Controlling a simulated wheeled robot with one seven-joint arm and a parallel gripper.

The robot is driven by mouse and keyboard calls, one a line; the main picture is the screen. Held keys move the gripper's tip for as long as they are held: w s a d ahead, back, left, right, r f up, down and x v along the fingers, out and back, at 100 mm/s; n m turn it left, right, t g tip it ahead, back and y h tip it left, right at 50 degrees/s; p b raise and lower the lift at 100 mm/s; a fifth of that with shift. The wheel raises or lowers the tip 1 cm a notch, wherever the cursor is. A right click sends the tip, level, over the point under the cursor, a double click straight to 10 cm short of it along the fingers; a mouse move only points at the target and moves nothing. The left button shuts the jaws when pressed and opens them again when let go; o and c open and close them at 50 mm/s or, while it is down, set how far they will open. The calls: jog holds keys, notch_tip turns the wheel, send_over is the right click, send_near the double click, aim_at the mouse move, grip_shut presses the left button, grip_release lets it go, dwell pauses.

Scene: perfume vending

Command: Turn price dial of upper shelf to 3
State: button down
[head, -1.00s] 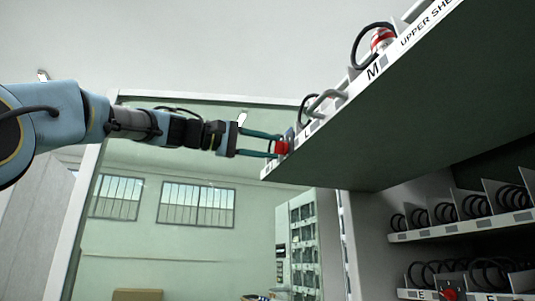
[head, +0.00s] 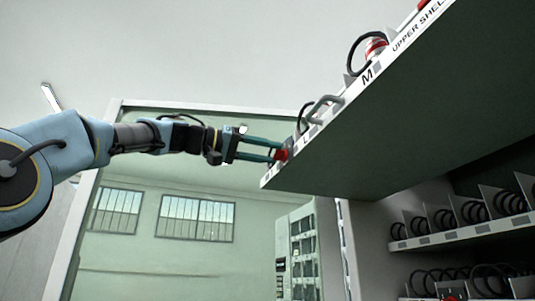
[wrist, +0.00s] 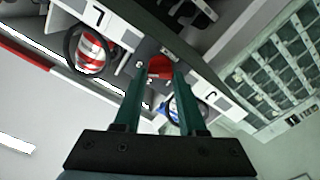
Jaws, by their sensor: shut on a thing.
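The upper shelf (head: 400,140) juts out at the upper right of the head view, seen from below, with "UPPER SHE" and "M" on its front edge. In the wrist view the dial (wrist: 160,67) shows between the fingertips, on a grey plate. The number the dial points to cannot be read.
A red-and-white item (head: 376,47) stands in a black coil on the shelf. Lower shelves (head: 470,236) with coils are at right. Below my arm is open room.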

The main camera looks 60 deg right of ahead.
jog(key=shift+f, duration=0.1)
dwell(0.4)
jog(key=shift+c, duration=2.4)
grip_release()
jog(key=b+v, duration=0.3)
jog(key=v, duration=0.7)
jog(key=shift+w+a, duration=0.2)
jog(key=shift+a, duration=0.1)
